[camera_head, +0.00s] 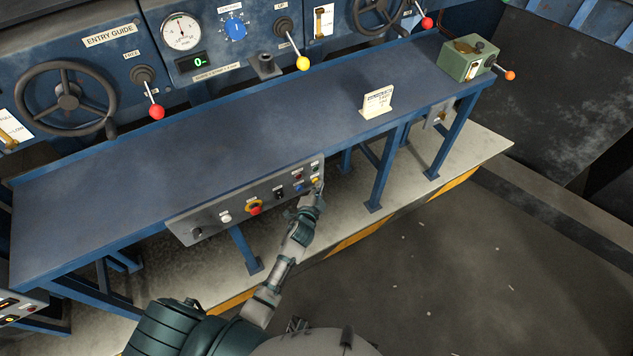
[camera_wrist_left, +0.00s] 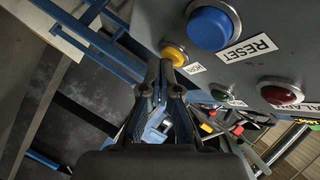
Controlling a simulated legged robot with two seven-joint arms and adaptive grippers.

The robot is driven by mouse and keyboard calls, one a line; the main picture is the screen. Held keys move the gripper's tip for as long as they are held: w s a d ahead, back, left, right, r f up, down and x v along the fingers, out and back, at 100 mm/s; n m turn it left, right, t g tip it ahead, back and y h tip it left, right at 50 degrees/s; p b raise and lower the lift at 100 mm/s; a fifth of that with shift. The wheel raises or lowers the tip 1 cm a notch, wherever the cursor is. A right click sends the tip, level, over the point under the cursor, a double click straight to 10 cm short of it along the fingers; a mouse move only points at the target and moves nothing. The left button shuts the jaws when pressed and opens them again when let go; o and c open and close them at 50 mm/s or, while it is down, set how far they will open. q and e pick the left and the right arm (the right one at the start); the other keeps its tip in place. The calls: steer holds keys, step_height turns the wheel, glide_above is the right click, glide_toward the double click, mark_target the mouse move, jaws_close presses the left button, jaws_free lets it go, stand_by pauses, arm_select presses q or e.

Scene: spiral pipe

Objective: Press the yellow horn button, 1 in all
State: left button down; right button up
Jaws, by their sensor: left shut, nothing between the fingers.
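The yellow horn button (camera_head: 315,181) is at the right end of the grey control panel on the bench's front edge. In the left wrist view, the yellow button (camera_wrist_left: 174,55) sits beside a label that seems to read HORN, below the large blue RESET button (camera_wrist_left: 211,27). My left gripper (camera_head: 317,189) is shut and empty, just in front of the panel. Its closed fingertips (camera_wrist_left: 160,67) show right beside the yellow button and overlap its lower edge in the picture. I cannot tell whether they touch it. My right gripper is not in view.
The grey panel (camera_head: 240,203) also carries a red button on a yellow ring (camera_head: 255,208) and a white button (camera_head: 226,218). Green (camera_wrist_left: 222,94) and red (camera_wrist_left: 282,95) buttons are close to the fingers. The blue bench top (camera_head: 230,140) is mostly bare.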

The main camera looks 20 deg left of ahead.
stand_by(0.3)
arm_select(q)
steer(key=shift+s+d, duration=0.55)
steer(key=shift+d, duration=0.1)
steer(key=shift+s+d, duration=1.65)
steer(key=shift+d, duration=0.15)
